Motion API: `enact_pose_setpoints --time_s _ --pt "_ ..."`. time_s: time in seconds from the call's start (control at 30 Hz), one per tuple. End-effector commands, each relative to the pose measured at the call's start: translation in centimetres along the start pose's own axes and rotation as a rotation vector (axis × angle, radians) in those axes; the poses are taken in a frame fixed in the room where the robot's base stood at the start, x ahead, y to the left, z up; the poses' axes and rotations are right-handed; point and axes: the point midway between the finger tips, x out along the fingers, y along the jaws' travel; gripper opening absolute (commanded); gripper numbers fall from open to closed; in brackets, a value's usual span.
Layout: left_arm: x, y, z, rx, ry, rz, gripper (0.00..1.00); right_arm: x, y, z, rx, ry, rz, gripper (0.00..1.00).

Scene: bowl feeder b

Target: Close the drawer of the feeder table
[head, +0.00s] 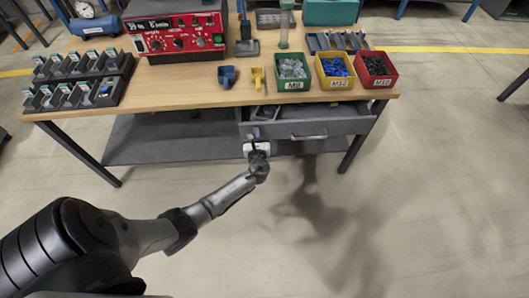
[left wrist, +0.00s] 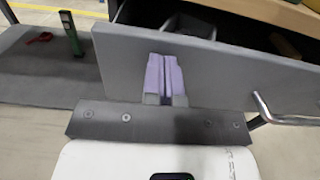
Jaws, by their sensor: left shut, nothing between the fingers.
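The feeder table (head: 205,88) has a grey drawer (head: 335,128) under the right part of its top. The drawer is partly open, and dark contents show inside it over its front panel. A metal bar handle (head: 308,136) is on the drawer front; it also shows at the right of the left wrist view (left wrist: 285,118). My left gripper (head: 254,133) is at the left part of the drawer front. In the left wrist view its purple fingertips (left wrist: 164,75) are together and empty, in front of the grey panel (left wrist: 225,75); whether they touch it I cannot tell. My right gripper is not in view.
Green (head: 292,84), yellow (head: 334,82) and red (head: 375,82) bins stand on the tabletop above the drawer. A red control box (head: 178,44) and grey racks of small bins stand further left. A lower shelf (head: 190,150) lies beneath. The floor in front is clear.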

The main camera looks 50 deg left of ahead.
Motion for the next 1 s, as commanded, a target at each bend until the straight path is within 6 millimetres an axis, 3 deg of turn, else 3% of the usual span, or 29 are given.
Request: enact_pose_setpoints --time_s 0.1,0.4,0.63,1.0 --pt "3.2 0.4 -0.2 0.001 -0.003 0.007 0.0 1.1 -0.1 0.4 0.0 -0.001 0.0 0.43" --pt "8.3 0.5 -0.3 0.0 -0.001 0.008 0.0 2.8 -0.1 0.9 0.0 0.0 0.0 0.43" --pt "10.1 0.5 -0.1 -0.001 0.0 0.006 0.0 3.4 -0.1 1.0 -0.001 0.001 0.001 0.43" --pt "10.6 0.6 -0.2 0.001 0.003 0.007 0.0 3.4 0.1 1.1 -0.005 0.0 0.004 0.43"
